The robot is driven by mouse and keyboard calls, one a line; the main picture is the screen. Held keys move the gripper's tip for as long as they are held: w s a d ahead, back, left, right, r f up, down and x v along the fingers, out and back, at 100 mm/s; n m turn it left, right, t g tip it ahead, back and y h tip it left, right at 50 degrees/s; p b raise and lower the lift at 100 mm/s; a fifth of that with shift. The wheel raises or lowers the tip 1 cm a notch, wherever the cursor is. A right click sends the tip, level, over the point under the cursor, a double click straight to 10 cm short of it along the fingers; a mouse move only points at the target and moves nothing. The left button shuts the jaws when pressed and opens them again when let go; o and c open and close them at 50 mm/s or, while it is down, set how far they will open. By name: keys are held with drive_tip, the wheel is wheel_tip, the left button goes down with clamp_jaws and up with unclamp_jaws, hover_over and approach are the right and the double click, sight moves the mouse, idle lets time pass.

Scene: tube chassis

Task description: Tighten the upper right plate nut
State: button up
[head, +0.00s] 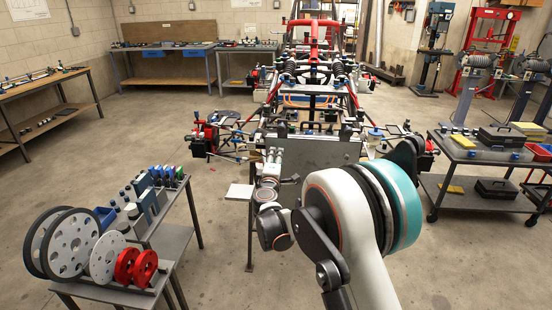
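The grey plate (322,152) stands upright across the near end of the tube chassis (315,62). A small dark fitting (346,132) shows at its upper right corner and another (282,131) at its upper left. The nut itself is too small to make out. My arm reaches in from the bottom, and its large joint covers the area below the plate's right side. The slim end of my arm with my gripper (276,158) is at the plate's left side, away from the upper right corner. Its fingers are too small to read, and I cannot tell whether it touches the plate.
A grey cart (172,240) with wheel discs and small tools stands at the left front. A dark cart (478,183) with cases stands at the right. Workbenches (160,48) line the back and left. Suspension parts (205,138) stick out from the chassis.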

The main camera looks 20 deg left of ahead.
drive_tip(key=v, duration=1)
drive_tip(key=shift+s, duration=0.15)
drive_tip(key=shift+d, duration=0.1)
